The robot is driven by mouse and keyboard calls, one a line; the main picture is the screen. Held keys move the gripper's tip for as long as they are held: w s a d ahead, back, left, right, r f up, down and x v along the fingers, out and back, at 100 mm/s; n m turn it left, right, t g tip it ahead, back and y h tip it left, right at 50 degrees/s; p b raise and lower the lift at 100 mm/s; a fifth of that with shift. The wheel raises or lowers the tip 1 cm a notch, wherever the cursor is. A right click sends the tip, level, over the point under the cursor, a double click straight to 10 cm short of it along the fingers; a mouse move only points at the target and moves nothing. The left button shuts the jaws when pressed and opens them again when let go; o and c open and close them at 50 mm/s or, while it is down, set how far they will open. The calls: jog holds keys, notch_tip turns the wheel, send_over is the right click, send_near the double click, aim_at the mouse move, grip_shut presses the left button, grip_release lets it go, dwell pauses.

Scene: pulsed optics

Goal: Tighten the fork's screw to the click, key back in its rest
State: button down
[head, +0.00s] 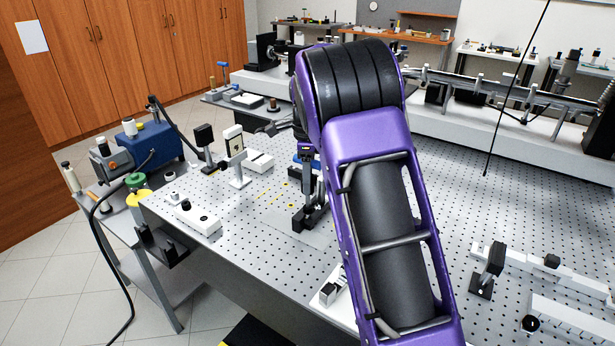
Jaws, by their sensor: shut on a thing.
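My gripper (308,188) hangs down below my purple arm, left of the forearm, over the middle of the perforated optical table (262,232). Its fingers are small and dark here. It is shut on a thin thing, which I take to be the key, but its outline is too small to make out. Dark blocks (310,217) stand on the table right at the gripper's lower end. They look like the fork and its post base, but I cannot tell them apart from the fingertips. The screw is not discernible. I cannot make out the key's rest.
A white box with black knobs (198,220) lies near the table's left edge. A white-framed mount (235,155) and a black-headed post (205,146) stand behind it. A side cart (165,280) carries a blue device (150,145). My forearm hides much of the table's middle.

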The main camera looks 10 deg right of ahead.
jog(key=m, duration=0.3)
jog(key=shift+f, duration=0.1)
jog(key=shift+m, duration=1.2)
jog(key=m, duration=0.4)
jog(key=shift+f, duration=0.1)
jog(key=shift+m, duration=0.6)
jog(key=m, duration=0.6)
jog(key=shift+f, duration=0.1)
